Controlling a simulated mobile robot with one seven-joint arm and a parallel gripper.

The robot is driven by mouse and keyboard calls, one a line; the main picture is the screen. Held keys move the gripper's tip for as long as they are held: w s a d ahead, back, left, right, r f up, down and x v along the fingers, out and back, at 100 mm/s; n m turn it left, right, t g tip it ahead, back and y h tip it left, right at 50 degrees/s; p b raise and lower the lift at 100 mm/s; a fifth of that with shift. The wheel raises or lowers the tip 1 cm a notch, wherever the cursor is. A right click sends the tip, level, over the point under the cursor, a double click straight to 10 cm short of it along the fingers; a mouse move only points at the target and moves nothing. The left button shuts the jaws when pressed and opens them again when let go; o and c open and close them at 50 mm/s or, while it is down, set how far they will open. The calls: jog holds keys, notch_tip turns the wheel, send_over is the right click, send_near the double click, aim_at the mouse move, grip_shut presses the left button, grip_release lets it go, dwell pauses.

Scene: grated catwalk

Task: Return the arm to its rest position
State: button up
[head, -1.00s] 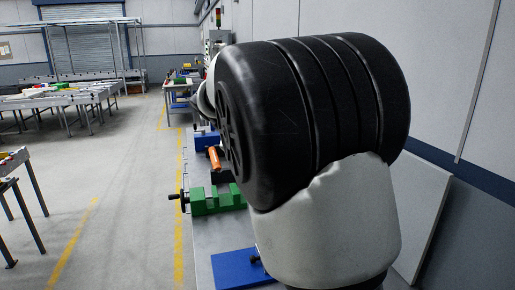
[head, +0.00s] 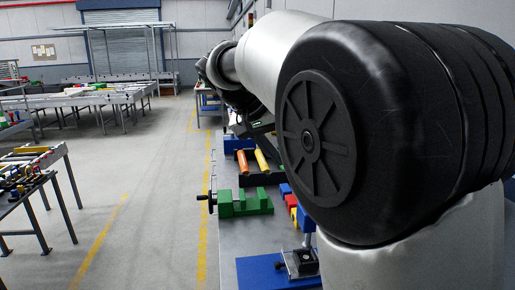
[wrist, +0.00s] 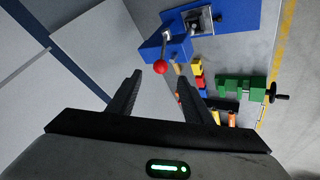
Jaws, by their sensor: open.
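My gripper (wrist: 160,97) shows in the wrist view with its two dark fingers apart and nothing between them. It hangs above the workbench, over the side near the wall panel. In the head view my arm fills the right side and hides part of the bench; the fingertips cannot be made out there.
On the grey bench (head: 228,262) stand a green vise (head: 244,203), a blue plate fixture (head: 262,272), a rack with orange and yellow handles (head: 262,180) and small coloured blocks (head: 291,203). A red ball knob (wrist: 160,67) shows near the fingers. The aisle floor (head: 150,200) is clear.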

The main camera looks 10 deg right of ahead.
jog(key=s+a+f+n+t+y, duration=0.1)
jog(key=s+f, duration=0.4)
jog(key=s, duration=0.7)
jog(key=s+a+f+n+t+y+p, duration=0.1)
jog(key=s+f+n+y, duration=0.3)
jog(key=s, duration=0.9)
notch_tip(320, 180, down, 2)
jog(key=shift+s+a+n+y, duration=0.3)
jog(key=shift+a+y, duration=0.15)
jog(key=shift+y, duration=0.65)
